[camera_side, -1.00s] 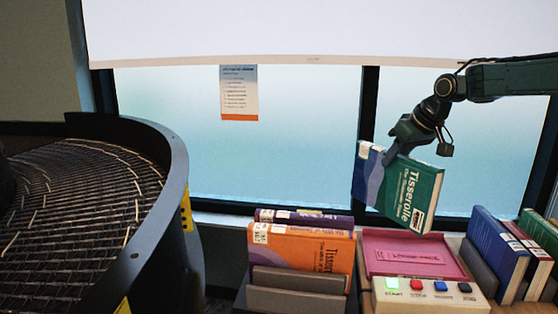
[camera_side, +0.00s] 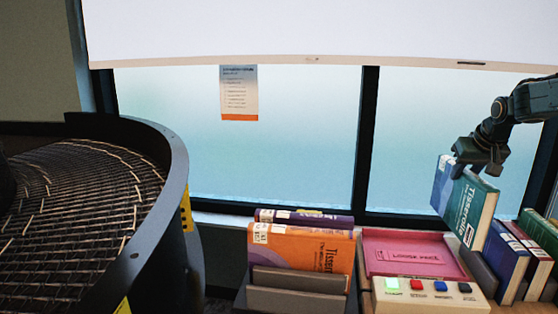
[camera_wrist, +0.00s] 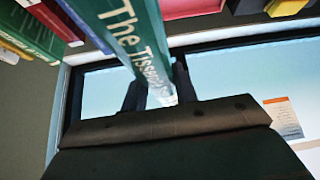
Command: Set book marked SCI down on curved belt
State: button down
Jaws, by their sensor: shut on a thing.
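My gripper (camera_side: 472,166) is shut on the top edge of a teal and blue book (camera_side: 470,205) titled Tisserolle. The book hangs tilted above or in front of the right-hand row of books; I cannot tell if it touches them. In the wrist view its teal spine (camera_wrist: 128,32) runs up between my two fingers (camera_wrist: 160,92). I cannot read an SCI mark on it. The curved belt (camera_side: 85,190), a dark mesh of rollers, lies at the far left, its visible surface bare and well away from my gripper.
A raised dark rail (camera_side: 165,170) edges the belt. An orange book (camera_side: 300,250) and a purple book (camera_side: 320,218) stand in a grey holder. A pink tray (camera_side: 405,255) lies behind a button box (camera_side: 430,292). Blue (camera_side: 503,255), red and green books stand at right.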

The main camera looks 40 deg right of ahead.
jog(key=shift+w+r, duration=0.1)
jog(key=w+a+r+t+y, duration=0.1)
jog(key=w+a+r, duration=0.2)
jog(key=w+a, duration=0.4)
jog(key=w+a+r+n+t+y, duration=0.1)
jog(key=w+a+r, duration=0.3)
jog(key=w, duration=0.5)
jog(key=w+a+r+y, duration=0.2)
jog(key=w+a+r, duration=0.1)
jog(key=w+a, duration=0.5)
jog(key=w+a+r+t+y, duration=0.1)
jog(key=w+a+r, duration=0.15)
jog(key=a, duration=0.35)
jog(key=w+a+r+y, duration=0.1)
jog(key=w+a, duration=0.3)
jog(key=a, duration=0.2)
jog(key=a+r+n+y, duration=0.1)
jog(key=a+y, duration=0.1)
jog(key=a, duration=1.2)
jog(key=a+r+y, duration=0.1)
jog(key=a, duration=1.3)
jog(key=shift+s+r+n+t+y, duration=0.35)
jog(key=shift+n+t+y, duration=0.05)
jog(key=shift+s+a, duration=0.15)
jog(key=shift+a, duration=0.1)
jog(key=shift+s+a, duration=0.1)
jog(key=shift+a, duration=0.65)
